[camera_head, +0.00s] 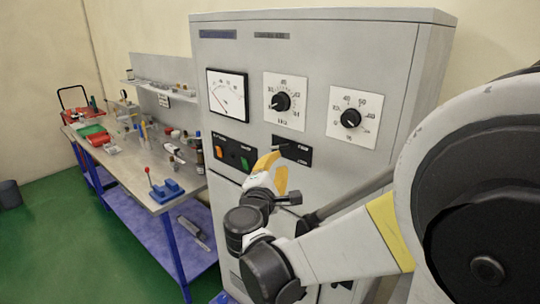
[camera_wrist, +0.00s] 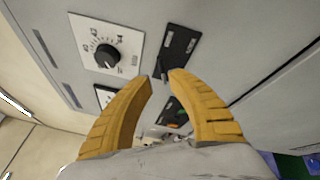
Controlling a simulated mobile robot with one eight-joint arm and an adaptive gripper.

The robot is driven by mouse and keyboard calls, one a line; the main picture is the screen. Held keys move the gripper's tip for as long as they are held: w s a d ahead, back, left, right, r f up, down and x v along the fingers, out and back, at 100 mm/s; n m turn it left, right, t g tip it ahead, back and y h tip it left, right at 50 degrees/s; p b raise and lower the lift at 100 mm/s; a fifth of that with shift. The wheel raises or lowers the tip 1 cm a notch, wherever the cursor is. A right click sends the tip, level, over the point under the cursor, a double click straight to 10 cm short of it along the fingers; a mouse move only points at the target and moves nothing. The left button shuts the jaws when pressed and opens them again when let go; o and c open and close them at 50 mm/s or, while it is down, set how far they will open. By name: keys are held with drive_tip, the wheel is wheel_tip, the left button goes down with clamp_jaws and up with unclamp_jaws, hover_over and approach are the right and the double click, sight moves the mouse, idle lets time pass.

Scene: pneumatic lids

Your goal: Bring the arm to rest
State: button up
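My gripper (camera_head: 277,163) has yellow fingers and is in front of the grey cabinet (camera_head: 345,60), just below and left of a black switch plate (camera_head: 297,152). In the wrist view the fingertips (camera_wrist: 162,76) stand apart with a gap between them. The black switch plate (camera_wrist: 181,48) lies just beyond the tips, and a small grey lever shows near the gap. I cannot tell whether the fingers touch the lever. Nothing is seen held.
The cabinet front carries a needle meter (camera_head: 228,94) and two black dials (camera_head: 281,101) (camera_head: 350,118). A plate with orange and green buttons (camera_head: 232,152) is left of my gripper. A cluttered workbench (camera_head: 130,168) stands at the left. Green floor (camera_head: 60,215) is open there.

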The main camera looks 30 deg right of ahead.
drive_tip(key=shift+s+a, duration=0.2)
drive_tip(key=shift+s, duration=0.05)
drive_tip(key=shift+f, duration=0.1)
drive_tip(key=s+a+f+m+g+y+b, duration=0.2)
drive_tip(key=s+f+m+y+b, duration=0.25)
drive_tip(key=f, duration=0.55)
drive_tip(key=s+a+f+m+g+y+b, duration=0.2)
drive_tip(key=s+f+m+b, duration=0.2)
drive_tip(key=s+f+b, duration=0.45)
drive_tip(key=s+a+f+m+g+y+b, duration=0.1)
drive_tip(key=s+a+f+m+y+b, duration=0.4)
drive_tip(key=a+f, duration=0.6)
drive_tip(key=shift+s+a+m+g+y, duration=0.2)
drive_tip(key=shift+s+m+g+y, duration=0.25)
drive_tip(key=shift+y, duration=0.2)
